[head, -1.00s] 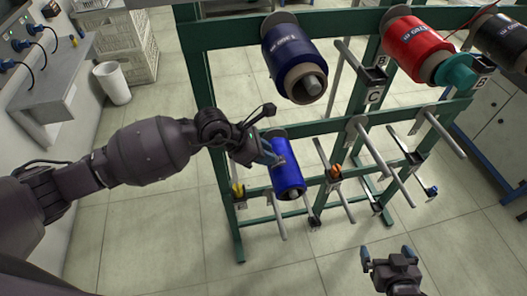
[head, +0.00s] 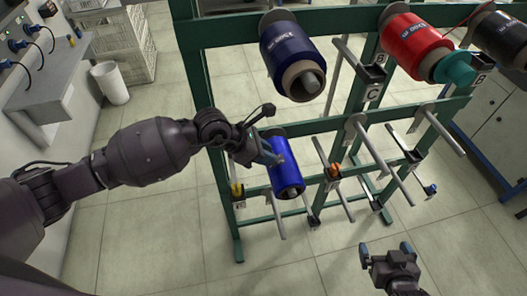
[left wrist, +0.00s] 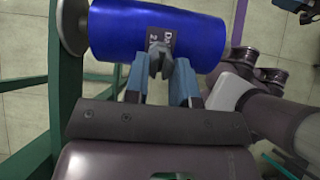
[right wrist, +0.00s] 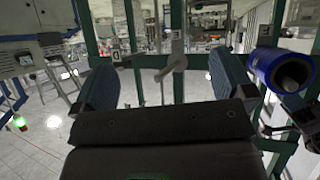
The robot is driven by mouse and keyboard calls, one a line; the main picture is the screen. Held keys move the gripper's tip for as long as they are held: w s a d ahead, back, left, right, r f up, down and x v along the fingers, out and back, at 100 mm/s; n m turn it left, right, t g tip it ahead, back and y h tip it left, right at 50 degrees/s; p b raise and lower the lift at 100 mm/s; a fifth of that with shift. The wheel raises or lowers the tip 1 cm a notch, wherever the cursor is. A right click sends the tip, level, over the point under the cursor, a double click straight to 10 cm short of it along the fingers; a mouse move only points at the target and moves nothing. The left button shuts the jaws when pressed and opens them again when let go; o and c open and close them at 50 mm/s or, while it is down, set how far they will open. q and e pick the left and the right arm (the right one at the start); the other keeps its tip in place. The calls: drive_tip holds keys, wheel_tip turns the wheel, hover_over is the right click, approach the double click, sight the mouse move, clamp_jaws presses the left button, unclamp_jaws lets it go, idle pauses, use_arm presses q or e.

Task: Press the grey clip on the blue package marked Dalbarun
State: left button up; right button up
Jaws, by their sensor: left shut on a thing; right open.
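The bright blue package (head: 288,180) sits on a lower peg of the green rack, below a dark blue one. In the left wrist view the blue package (left wrist: 110,30) carries a dark label (left wrist: 178,42) starting with "D"; the rest is covered. A grey clip (left wrist: 158,60) stands out in front of the label. My right gripper (head: 386,250) is open and empty, low and apart from the rack. A blue package also shows in the right wrist view (right wrist: 265,65).
The green rack (head: 335,20) holds a dark blue package (head: 290,50), a red package (head: 412,42) and a black package (head: 500,40) above. Several bare pegs (head: 385,165) jut forward beside the blue package. The floor (head: 310,270) around my right gripper is clear.

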use_arm(q)
drive_tip(key=shift+f, duration=0.1)
use_arm(e)
drive_tip(key=shift+s+f, duration=0.15)
use_arm(q)
drive_tip(key=shift+d, duration=0.1)
drive_tip(key=p+v, duration=0.1)
drive_tip(key=v, duration=0.1)
drive_tip(key=p+v, duration=0.1)
drive_tip(key=v, duration=0.1)
drive_tip(key=d+r+p+v, duration=0.1)
drive_tip(key=shift+a+r+p, duration=0.25)
drive_tip(key=shift+p, duration=0.05)
use_arm(e)
drive_tip(key=r, duration=0.3)
drive_tip(key=shift+s+d+r, duration=0.15)
drive_tip(key=shift+s+r, duration=0.05)
drive_tip(key=shift+s, duration=0.1)
drive_tip(key=shift+w+r, duration=0.1)
drive_tip(key=shift+w, duration=0.1)
